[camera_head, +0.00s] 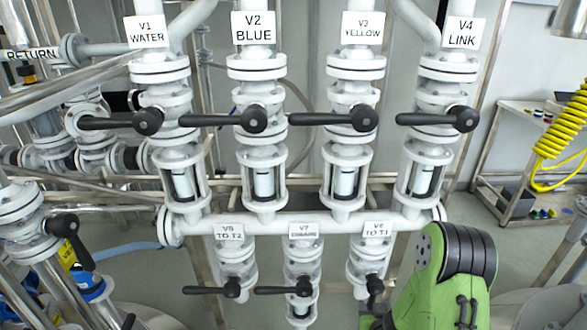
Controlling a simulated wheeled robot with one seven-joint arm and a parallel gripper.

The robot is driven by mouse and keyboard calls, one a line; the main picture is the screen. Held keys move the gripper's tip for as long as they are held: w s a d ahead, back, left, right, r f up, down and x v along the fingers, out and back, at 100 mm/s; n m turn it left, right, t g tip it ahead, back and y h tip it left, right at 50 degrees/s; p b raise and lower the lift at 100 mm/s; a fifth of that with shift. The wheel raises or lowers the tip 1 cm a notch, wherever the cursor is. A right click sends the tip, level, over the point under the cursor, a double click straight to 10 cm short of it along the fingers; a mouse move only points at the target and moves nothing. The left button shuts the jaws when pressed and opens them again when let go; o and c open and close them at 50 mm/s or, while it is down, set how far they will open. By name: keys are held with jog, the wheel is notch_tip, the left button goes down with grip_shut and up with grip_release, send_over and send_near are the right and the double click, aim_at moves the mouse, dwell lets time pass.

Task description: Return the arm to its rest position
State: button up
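My green arm (445,285) with a black ribbed joint stands at the lower right, in front of the pipework. My gripper cannot be made out in this view. The arm's lower part is cut off by the bottom edge. It stands beside the lower valve labelled V6 TO T1 (376,231), whose dark handle (375,286) shows just left of the arm. I cannot tell whether the arm touches it.
Upper valve handles V1 (110,123), V2 (215,119), V3 (325,119) and V4 (430,119) point left. Lower handles V5 (215,290) and V7 (275,290) also point left. A cart (515,150) and yellow coiled hose (562,130) are at right.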

notch_tip(320, 180, up, 12)
jog(key=s+a+g, duration=0.2)
jog(key=s+a+r+g+p, duration=0.1)
jog(key=s+a+r+g, duration=0.1)
jog(key=s+r, duration=0.5)
jog(key=s+a+r+g+y+p, duration=0.1)
jog(key=s+r, duration=0.6)
jog(key=s, duration=0.8)
jog(key=shift+s+a+r+n+g+y, duration=0.25)
jog(key=shift+a+n+g, duration=0.2)
jog(key=shift+a, duration=0.25)
